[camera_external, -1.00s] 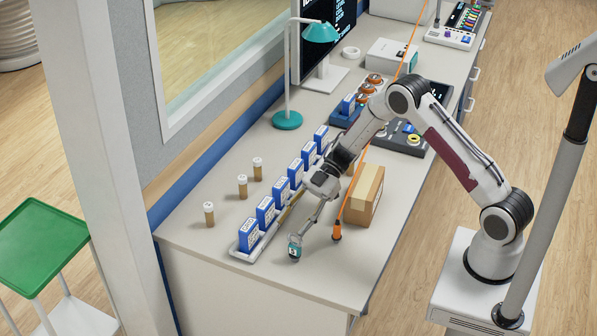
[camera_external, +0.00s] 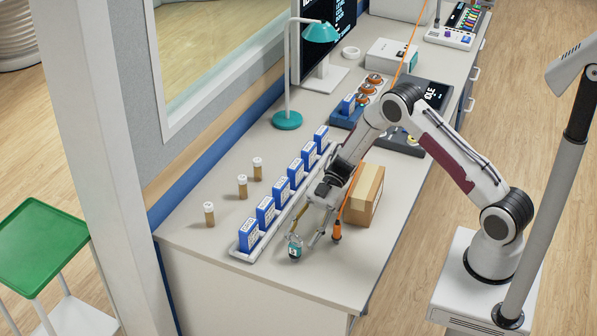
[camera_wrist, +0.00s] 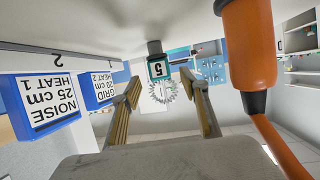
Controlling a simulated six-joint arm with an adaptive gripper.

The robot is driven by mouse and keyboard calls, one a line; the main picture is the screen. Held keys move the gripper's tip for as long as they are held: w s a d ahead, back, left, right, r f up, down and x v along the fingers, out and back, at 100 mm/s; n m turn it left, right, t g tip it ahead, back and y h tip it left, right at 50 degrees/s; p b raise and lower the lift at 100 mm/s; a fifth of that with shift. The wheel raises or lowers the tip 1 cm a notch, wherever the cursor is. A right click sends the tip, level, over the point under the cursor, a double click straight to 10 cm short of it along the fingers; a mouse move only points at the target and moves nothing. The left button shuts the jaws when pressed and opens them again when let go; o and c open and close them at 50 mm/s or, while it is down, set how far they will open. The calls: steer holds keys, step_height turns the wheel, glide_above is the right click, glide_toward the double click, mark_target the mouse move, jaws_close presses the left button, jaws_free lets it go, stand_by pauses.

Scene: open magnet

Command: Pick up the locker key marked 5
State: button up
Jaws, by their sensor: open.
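The locker key marked 5 (camera_external: 294,253) is a small teal piece with a white label near the front edge of the counter. My gripper (camera_external: 307,239) is open and empty, low over the counter at the key's right. In the wrist view the two fingers (camera_wrist: 166,98) stand apart, with the key beyond them and roughly between them. I cannot tell whether a finger touches the key.
An orange handle on a cord (camera_external: 337,232) hangs close to the right of my gripper and looms large in the wrist view (camera_wrist: 248,45). A cardboard box (camera_external: 376,192) stands behind it. Several blue labelled boxes (camera_external: 266,212) stand in a row at left. Bare counter lies in front.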

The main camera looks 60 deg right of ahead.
mark_target(296, 244)
steer(key=shift+x, duration=1.9)
steer(key=c, duration=1)
